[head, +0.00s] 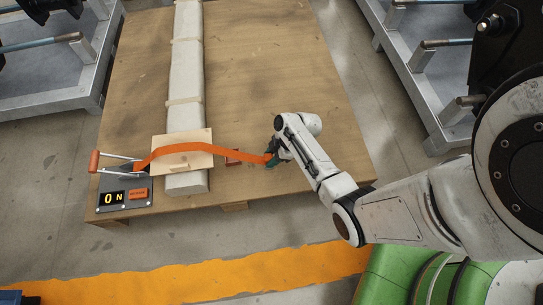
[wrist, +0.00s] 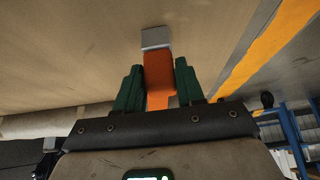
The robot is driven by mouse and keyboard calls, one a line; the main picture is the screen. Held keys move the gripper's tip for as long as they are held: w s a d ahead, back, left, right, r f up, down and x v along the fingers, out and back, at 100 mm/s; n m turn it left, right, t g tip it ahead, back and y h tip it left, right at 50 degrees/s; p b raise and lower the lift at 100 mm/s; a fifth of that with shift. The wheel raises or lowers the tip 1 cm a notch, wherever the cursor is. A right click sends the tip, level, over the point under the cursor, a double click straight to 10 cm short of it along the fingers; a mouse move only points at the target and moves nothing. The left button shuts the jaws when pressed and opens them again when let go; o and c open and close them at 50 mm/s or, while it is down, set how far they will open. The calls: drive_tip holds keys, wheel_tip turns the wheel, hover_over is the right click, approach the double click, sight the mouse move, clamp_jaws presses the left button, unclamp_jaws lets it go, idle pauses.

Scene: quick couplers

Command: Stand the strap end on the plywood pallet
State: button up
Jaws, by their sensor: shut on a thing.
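The strap is an orange band (head: 208,147) that runs from a ratchet device (head: 126,187) at the left, over a light wooden board, to my gripper (head: 274,157). In the wrist view the strap end (wrist: 158,70) lies between the green fingers of my gripper (wrist: 159,85), with a grey tip (wrist: 155,38) beyond them. My gripper is shut on the strap end. The plywood pallet (head: 265,70) lies beneath, and its brown surface fills much of the wrist view (wrist: 80,50). I cannot tell whether the grey tip touches the pallet.
A long pale wrapped bundle (head: 187,75) lies along the pallet with the small board (head: 182,150) across it. The ratchet's display reads 0 N. Metal racks (head: 420,60) stand right and left. The pallet's right side is clear.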

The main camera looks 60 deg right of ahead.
drive_tip(key=o, duration=1.1)
drive_tip(key=shift+s+d+r+p, duration=0.1)
drive_tip(key=shift+r+p, duration=0.4)
drive_tip(key=p+v, duration=0.5)
drive_tip(key=v, duration=0.6)
drive_tip(key=s+a+r+m+g+h, duration=0.2)
drive_tip(key=s+a+r+m, duration=0.2)
drive_tip(key=a+r, duration=0.3)
drive_tip(key=s+a+r+m+g+h, duration=0.1)
drive_tip(key=s+a+r+m, duration=0.3)
drive_tip(key=a+r, duration=0.4)
drive_tip(key=shift+s+a+r+g+h, duration=0.15)
drive_tip(key=shift+a+r+g+h, duration=0.15)
drive_tip(key=shift+r+g+h, duration=0.1)
